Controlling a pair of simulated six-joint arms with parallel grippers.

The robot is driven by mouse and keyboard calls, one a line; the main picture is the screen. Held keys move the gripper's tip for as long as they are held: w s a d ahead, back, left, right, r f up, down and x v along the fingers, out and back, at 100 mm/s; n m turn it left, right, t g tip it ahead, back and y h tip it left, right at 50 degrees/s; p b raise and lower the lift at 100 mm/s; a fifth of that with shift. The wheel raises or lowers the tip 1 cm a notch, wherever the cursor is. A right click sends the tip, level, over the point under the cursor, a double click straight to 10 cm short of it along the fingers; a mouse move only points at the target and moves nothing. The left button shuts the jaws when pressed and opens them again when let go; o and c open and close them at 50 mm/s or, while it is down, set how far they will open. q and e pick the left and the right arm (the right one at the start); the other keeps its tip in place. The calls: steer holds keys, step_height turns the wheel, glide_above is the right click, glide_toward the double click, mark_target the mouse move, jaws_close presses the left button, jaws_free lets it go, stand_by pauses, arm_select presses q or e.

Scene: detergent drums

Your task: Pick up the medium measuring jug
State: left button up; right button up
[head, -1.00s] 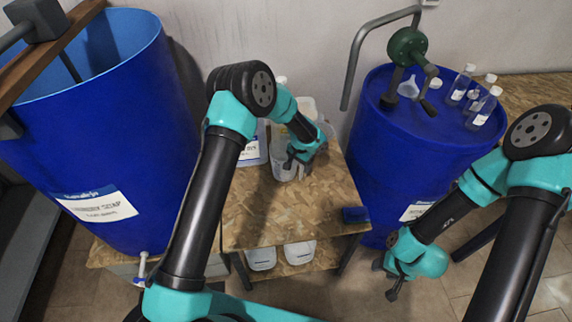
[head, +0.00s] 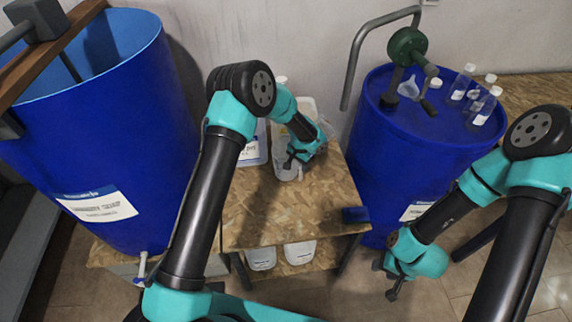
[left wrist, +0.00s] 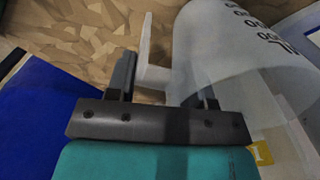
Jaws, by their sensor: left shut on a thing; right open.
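The measuring jug (head: 286,168) is translucent white and stands on or just above the wooden table; I cannot tell which. In the left wrist view the jug (left wrist: 235,55) lies on its side in the picture, with dark printed markings and a pale handle (left wrist: 150,70). My left gripper (head: 297,156) is at the jug's right side, shut on it; in the left wrist view its fingers (left wrist: 165,85) are around the handle side. Part of the jug is hidden by my left gripper. My right gripper (head: 388,280) is open and empty, low in front of the right drum.
A large blue drum (head: 100,150) stands at left, another blue drum (head: 400,150) at right with a green pump and small bottles on top. White containers (head: 255,150) stand beside and behind the jug.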

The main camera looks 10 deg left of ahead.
arm_select(q)
steer(key=shift+c, duration=0.8)
steer(key=shift+r, duration=1.9)
steer(key=s+d+r, duration=0.1)
steer(key=s+d, duration=0.1)
steer(key=s, duration=1.3)
steer(key=shift+s+d, duration=0.3)
steer(key=shift+d, duration=0.05)
steer(key=shift+r, duration=0.1)
